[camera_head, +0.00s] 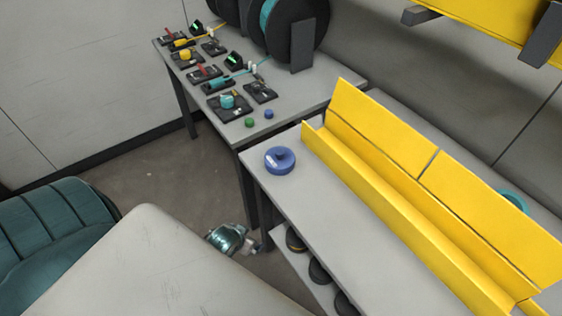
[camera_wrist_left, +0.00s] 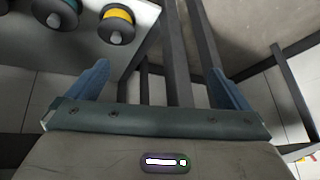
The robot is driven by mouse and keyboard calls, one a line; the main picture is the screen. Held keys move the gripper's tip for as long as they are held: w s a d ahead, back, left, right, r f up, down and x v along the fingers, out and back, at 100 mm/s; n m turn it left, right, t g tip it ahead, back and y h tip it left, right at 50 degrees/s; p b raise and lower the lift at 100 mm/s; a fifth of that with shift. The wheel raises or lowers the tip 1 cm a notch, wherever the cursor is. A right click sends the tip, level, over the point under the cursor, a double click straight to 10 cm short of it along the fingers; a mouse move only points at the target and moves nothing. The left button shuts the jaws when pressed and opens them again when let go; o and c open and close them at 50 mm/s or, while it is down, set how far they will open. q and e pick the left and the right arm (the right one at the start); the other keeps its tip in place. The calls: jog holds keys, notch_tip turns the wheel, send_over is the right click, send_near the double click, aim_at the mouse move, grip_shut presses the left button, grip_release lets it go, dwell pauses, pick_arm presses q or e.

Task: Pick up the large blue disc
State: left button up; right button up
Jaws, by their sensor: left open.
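My right gripper is not in view.
A yellow trough (camera_head: 400,195) runs along the right-hand table (camera_head: 320,225). A small blue disc (camera_head: 269,114) and a green disc (camera_head: 249,122) lie on the back table (camera_head: 310,95) with splicing devices. A yellow spool (camera_wrist_left: 117,20) sits on a shelf near my left gripper.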

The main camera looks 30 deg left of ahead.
pick_arm(q)
notch_tip(320, 180, up, 14)
jog(key=w+d+t, duration=0.2)
jog(key=w+d, duration=0.1)
jog(key=t+h, duration=0.1)
jog(key=t, duration=0.3)
send_near(277, 161)
jog(key=x, duration=0.4)
jog(key=shift+w+f, duration=0.1)
jog(key=shift+f, duration=0.05)
jog(key=shift+w+f, duration=0.35)
jog(key=shift+w, duration=0.2)
jog(key=shift+w+a+f, duration=0.1)
jog(key=shift+w+a, duration=0.05)
jog(key=shift+w, duration=0.15)
jog(key=p+x, duration=0.1)
jog(key=x, duration=0.2)
jog(key=shift+w, duration=0.15)
jog(key=shift+w+f, duration=0.35)
jog(key=shift+w, duration=0.1)
jog(key=c, duration=0.8)
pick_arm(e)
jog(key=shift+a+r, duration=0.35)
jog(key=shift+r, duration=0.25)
pick_arm(q)
jog(key=shift+r, duration=0.1)
